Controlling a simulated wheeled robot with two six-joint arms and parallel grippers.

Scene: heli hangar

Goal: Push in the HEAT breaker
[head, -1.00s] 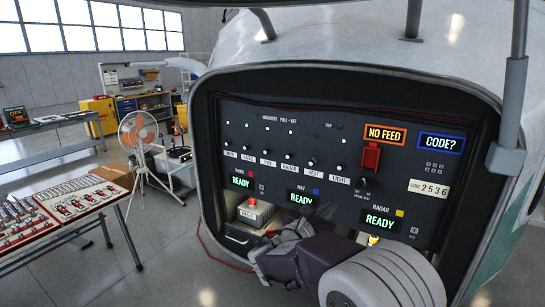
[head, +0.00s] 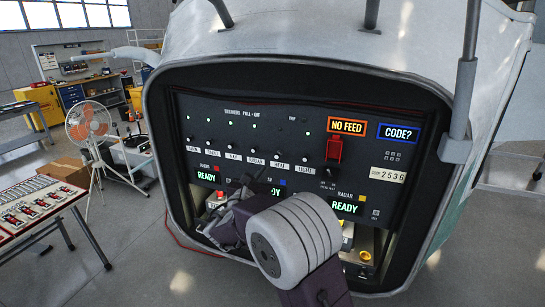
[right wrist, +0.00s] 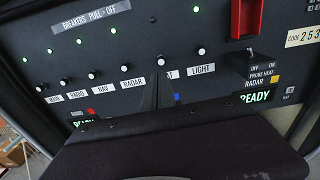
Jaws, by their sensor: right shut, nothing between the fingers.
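The breaker panel (head: 215,133) carries a row of round white-tipped knobs with labels below. The HEAT breaker (head: 279,154) is fourth-right of centre, between RADAR and LIGHT. It also shows in the right wrist view (right wrist: 161,60), above its partly hidden label. The lamp above HEAT looks dark, while the lamps over the other breakers are green. My right gripper (head: 245,181) is shut and empty in front of the panel, below the knob row. In the right wrist view its dark fingertips (right wrist: 157,88) cover part of the HEAT label, below the knob; contact cannot be told. My left gripper is out of view.
A red guarded switch (head: 334,149), a NO FEED display (head: 347,127) and a CODE? display (head: 398,133) are right of the breakers. The dark cowl rim (head: 290,73) surrounds the panel.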

